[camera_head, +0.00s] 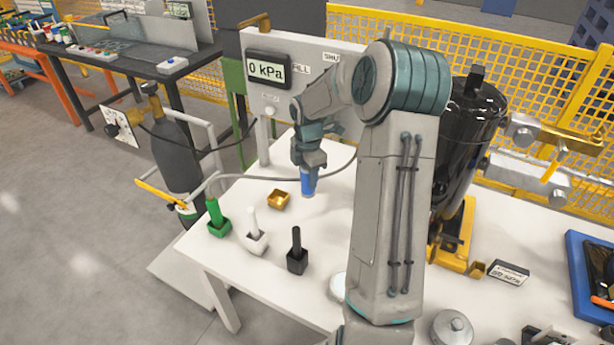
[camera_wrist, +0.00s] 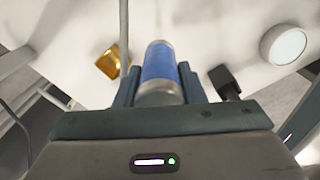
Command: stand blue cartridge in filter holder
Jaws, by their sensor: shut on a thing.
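The blue cartridge (camera_head: 308,182) is in my gripper (camera_head: 309,166), roughly upright over the white table in the head view. It also shows in the wrist view (camera_wrist: 159,64), blue with silvery ends, between the two fingers. My gripper is shut on it. A small yellow-gold square holder (camera_head: 278,200) sits on the table left of the cartridge and looks empty. It also shows in the wrist view (camera_wrist: 108,63), left of the cartridge and apart from it. I cannot tell whether the cartridge's lower end touches the table.
A hose (camera_head: 262,179) crosses behind the gold holder. A black compressor tank (camera_head: 468,140) stands right of my arm.

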